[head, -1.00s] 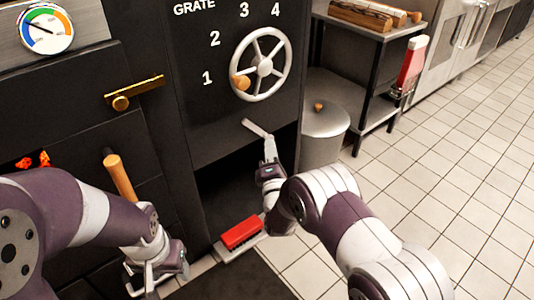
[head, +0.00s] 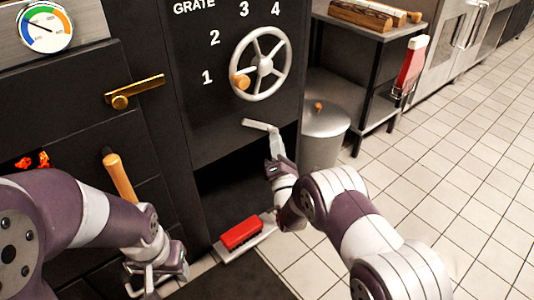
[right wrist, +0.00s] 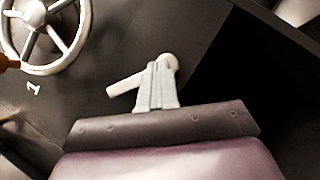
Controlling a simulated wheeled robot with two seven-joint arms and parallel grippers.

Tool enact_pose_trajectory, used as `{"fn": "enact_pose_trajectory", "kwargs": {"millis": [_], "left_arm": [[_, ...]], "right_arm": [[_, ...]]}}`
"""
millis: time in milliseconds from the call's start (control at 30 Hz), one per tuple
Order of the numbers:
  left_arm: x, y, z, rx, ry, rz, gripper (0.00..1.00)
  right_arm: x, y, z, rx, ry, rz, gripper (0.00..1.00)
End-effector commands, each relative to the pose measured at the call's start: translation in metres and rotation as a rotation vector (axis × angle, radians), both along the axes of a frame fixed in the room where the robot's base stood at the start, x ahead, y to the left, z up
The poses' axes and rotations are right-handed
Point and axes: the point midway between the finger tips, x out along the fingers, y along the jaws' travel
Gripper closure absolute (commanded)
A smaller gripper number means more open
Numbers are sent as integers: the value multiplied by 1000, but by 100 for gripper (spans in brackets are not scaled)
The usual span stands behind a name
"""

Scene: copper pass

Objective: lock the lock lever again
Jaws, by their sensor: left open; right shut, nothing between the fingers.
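The lock lever (head: 257,124) is a short pale bar on the dark stove front, below the grate wheel. In the head view it lies near level, its right end slightly low. In the right wrist view the lever (right wrist: 124,85) slants up to a rounded right end. My right gripper (head: 275,138) is shut and empty, its tips at the lever's right end. In the right wrist view its fingers (right wrist: 157,85) partly cover the bar; whether they touch it I cannot tell. My left gripper (head: 148,282) is open, low at the left, away from the lever.
The spoked grate wheel (head: 261,64) with a wooden knob is above the lever. A dark opening lies below, with a red block (head: 241,233) at its foot. A lidded metal bin (head: 324,133) stands right of the stove. A brass latch (head: 134,92) is at left. Tiled floor is free at right.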

Motion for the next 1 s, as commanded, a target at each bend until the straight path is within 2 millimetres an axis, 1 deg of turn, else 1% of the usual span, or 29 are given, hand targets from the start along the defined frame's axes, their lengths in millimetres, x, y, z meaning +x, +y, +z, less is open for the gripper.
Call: {"fn": "enact_pose_trajectory", "kwargs": {"millis": [1000], "left_arm": [[0, 0, -1, 0, 0, 0, 45]], "right_arm": [[5, -6, 8, -115, -84, 1, 100]]}}
